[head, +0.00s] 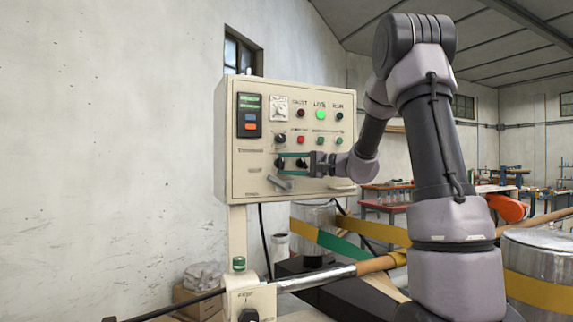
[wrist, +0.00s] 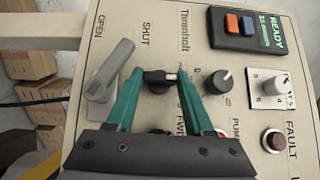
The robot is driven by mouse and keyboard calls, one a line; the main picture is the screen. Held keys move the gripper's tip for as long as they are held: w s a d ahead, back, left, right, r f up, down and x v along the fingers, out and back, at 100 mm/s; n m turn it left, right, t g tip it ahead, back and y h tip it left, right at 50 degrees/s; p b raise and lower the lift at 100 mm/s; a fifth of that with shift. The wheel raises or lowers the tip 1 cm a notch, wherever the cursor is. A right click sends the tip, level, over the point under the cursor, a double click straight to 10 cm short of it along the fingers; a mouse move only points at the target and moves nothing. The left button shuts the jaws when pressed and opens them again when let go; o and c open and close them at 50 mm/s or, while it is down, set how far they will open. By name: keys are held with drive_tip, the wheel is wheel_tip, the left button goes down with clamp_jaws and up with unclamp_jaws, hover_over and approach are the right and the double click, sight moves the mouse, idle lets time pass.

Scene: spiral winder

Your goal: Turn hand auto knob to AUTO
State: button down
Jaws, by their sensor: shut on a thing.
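A black selector knob (wrist: 158,80) with a pale pointer mark sits on the cream control panel (head: 238,185). Its HAND and AUTO lettering is not readable, so I cannot confirm which knob it is by label. The pointer mark faces right in the wrist view. My gripper (wrist: 161,76) has its teal fingers shut on this knob, one on each side. In the head view my gripper (head: 283,163) reaches the panel from the right, at the left knob of the lower row. A neighbouring black knob (head: 302,163) is partly hidden by the fingers.
A grey OPEN/SHUT lever (wrist: 110,72) stands close beside one finger. A grey-black dial (wrist: 217,82) is near the other finger. The READY display (head: 249,115), a lit green LIVE lamp (head: 320,114) and several buttons are higher on the panel.

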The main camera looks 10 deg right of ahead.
drive_tip(key=m+t+y, duration=0.1)
drive_tip(key=m, duration=0.1)
drive_tip(key=m+t, duration=0.1)
drive_tip(key=m, duration=0.1)
drive_tip(key=m+t+y, duration=0.1)
drive_tip(key=m+t, duration=0.1)
drive_tip(key=shift+a+f+y, duration=0.1)
drive_tip(key=shift+f+y, duration=0.2)
drive_tip(key=shift+f, duration=0.1)
idle(0.3)
drive_tip(key=shift+c, duration=1.4)
unclamp_jaws()
drive_tip(key=v, duration=1)
drive_tip(key=shift+s+d+f, duration=0.2)
drive_tip(key=shift+s+f, duration=0.05)
drive_tip(key=shift+f, duration=0.05)
